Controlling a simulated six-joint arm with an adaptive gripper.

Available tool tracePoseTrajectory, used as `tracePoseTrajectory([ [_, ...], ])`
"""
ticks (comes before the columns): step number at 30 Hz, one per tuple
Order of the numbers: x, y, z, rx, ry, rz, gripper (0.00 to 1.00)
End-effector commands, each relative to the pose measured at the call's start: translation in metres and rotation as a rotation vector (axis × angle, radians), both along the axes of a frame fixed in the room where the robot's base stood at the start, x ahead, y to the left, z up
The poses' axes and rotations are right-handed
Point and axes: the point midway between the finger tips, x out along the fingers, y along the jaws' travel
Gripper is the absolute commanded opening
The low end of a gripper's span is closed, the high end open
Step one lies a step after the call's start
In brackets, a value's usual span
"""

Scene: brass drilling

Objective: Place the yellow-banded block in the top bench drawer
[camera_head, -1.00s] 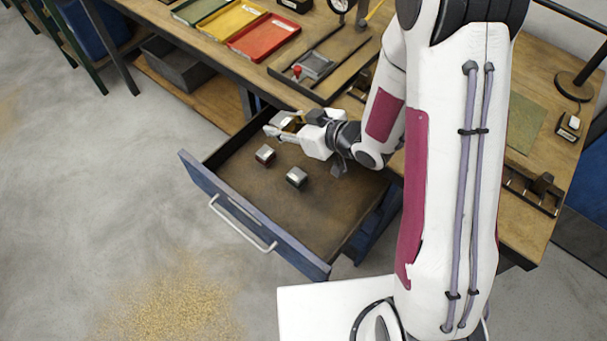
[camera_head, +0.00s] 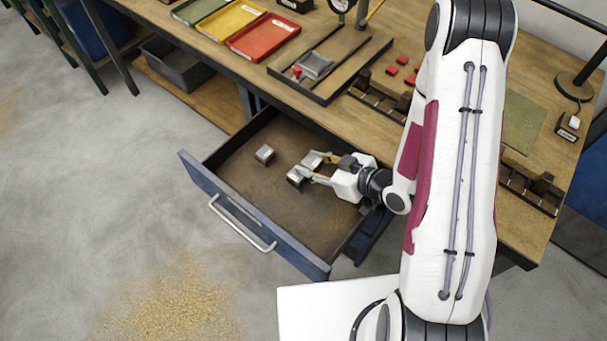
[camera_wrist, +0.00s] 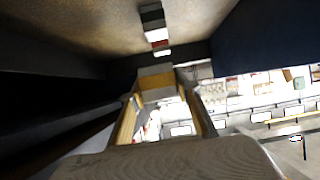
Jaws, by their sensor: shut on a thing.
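The open drawer (camera_head: 235,157) is pulled out from under the bench, with a blue front and a brown floor. My gripper (camera_head: 312,166) is inside it, coming in from the right. It is shut on a small silver block (camera_head: 311,159), the yellow-banded block. In the wrist view the block (camera_wrist: 156,82) sits between the finger pads, grey above with a yellowish face. A green-banded block (camera_head: 296,178) lies very close to the fingertips; I cannot tell whether they touch. A red-banded block (camera_head: 264,153) lies farther left. Whether the held block touches the drawer floor is unclear.
The drawer's front and right floor is bare. Green, yellow and red trays (camera_head: 264,37) stand on the bench at the back left. A dark-edged board (camera_head: 320,65) with a metal fixture lies above the drawer. Small red pieces (camera_head: 402,60) lie to its right.

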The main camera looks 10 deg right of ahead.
Motion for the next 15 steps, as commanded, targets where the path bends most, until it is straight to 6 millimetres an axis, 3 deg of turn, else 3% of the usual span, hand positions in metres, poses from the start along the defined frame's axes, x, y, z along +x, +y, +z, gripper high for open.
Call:
tracePoseTrajectory([
  [15,-0.031,-0.023,-0.035,0.003,-0.001,-0.026,0.00],
])
